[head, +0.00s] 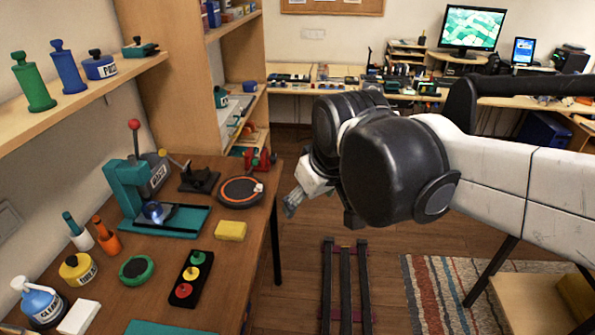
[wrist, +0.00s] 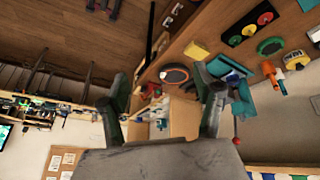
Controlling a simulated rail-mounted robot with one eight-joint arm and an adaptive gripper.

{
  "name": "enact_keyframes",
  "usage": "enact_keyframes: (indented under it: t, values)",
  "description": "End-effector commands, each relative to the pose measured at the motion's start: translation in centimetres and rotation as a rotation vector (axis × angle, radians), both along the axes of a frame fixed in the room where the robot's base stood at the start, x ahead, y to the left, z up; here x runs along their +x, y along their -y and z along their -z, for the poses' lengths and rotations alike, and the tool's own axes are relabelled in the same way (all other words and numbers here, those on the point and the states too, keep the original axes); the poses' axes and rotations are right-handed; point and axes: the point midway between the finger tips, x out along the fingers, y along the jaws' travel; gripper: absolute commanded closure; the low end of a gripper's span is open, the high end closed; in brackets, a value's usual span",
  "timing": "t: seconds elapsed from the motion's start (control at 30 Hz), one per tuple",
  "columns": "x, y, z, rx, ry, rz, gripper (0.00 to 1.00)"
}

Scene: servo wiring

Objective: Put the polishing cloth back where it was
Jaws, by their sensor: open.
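A yellow folded piece (head: 230,230), which looks like the polishing cloth, lies flat on the wooden workbench (head: 240,275) near its right edge. It also shows in the wrist view (wrist: 196,50), beyond my right-hand finger. I cannot tell for certain that it is the cloth; a white flat block (head: 78,317) lies at the bench's front left. My gripper (head: 292,203) is in the air just off the bench's right edge, apart from the yellow piece. In the wrist view my gripper (wrist: 160,78) has its two fingers spread with nothing between them.
A teal press (head: 130,190), a round black-and-orange pad (head: 240,191), a three-button panel (head: 188,280), a green-rimmed disc (head: 137,269) and several bottles crowd the bench. Shelves (head: 85,90) rise at left and behind. Open floor (head: 300,290) lies right of the bench.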

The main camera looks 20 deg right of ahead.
Motion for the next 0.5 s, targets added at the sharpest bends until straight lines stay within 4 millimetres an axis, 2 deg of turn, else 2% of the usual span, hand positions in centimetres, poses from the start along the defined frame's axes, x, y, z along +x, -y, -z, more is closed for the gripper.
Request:
enact_keyframes:
  t: [0.03,0.2,0.33,0.5]
  values:
    - [-1.3,0.5,0.2,0.013,0.019,0.033,0.36]
    - [-4.6,1.9,1.0,0.062,0.082,0.144,0.36]
    - [-6.3,2.5,1.8,0.092,0.119,0.207,0.36]
    - [-7.3,2.9,2.3,0.113,0.144,0.249,0.36]
